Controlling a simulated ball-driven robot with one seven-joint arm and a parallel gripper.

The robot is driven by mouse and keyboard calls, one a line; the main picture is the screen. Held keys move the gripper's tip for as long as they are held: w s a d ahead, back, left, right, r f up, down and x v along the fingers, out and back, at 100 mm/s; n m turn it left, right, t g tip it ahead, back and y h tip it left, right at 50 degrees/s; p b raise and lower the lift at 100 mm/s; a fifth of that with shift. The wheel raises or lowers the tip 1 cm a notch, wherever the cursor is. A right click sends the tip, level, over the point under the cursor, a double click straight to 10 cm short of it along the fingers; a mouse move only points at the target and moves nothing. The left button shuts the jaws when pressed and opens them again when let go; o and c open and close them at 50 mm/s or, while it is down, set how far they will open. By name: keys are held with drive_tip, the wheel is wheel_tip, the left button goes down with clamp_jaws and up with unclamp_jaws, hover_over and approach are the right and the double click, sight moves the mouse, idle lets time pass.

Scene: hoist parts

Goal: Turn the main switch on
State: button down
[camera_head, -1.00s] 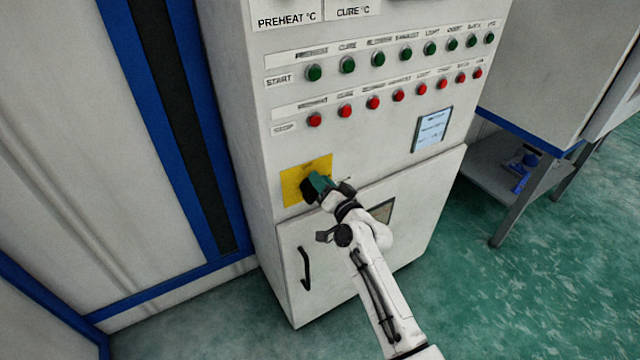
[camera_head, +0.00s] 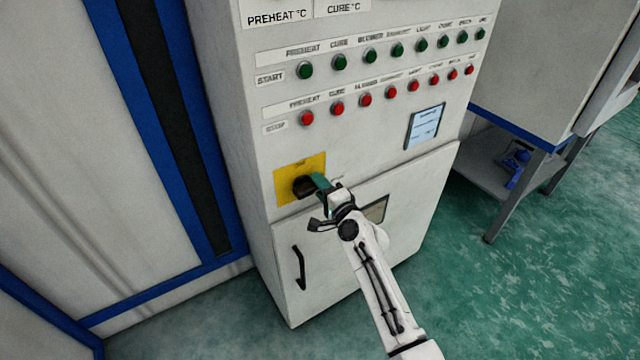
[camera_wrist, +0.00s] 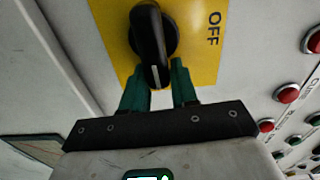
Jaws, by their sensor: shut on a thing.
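The main switch is a black rotary knob (camera_head: 303,187) on a yellow plate (camera_head: 284,178) on the front of the grey-white cabinet. In the wrist view the knob (camera_wrist: 150,40) has a white line on the end nearest my gripper. The word OFF is on the yellow plate (camera_wrist: 206,62), to the right of the knob. My gripper (camera_head: 318,184) is at the right side of the knob in the head view. In the wrist view the green fingers of my gripper (camera_wrist: 159,80) are either side of the knob's marked end, shut on it. The contact faces are partly hidden.
Rows of green (camera_head: 370,56) and red buttons (camera_head: 365,99) are above the switch. A small screen (camera_head: 424,127) is at the right. A door with a black handle (camera_head: 299,268) is below. A grey table (camera_head: 505,165) stands to the right; green floor is clear there.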

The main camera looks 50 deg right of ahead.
drive_tip(key=shift+w+a+f+y, duration=0.2)
drive_tip(key=shift+a+f+y, duration=0.15)
drive_tip(key=shift+a, duration=0.3)
drive_tip(key=c, duration=1.3)
unclamp_jaws()
drive_tip(key=o, duration=0.3)
drive_tip(key=shift+a, duration=0.15)
drive_tip(key=shift+o, duration=0.2)
drive_tip(key=shift+r, duration=0.1)
drive_tip(key=shift+d+r, duration=0.1)
drive_tip(key=shift+d, duration=0.2)
drive_tip(key=shift+s+m, duration=0.1)
drive_tip(key=shift+m, duration=0.2)
drive_tip(key=v, duration=1)
drive_tip(key=shift+s, duration=0.3)
drive_tip(key=shift+a, duration=0.25)
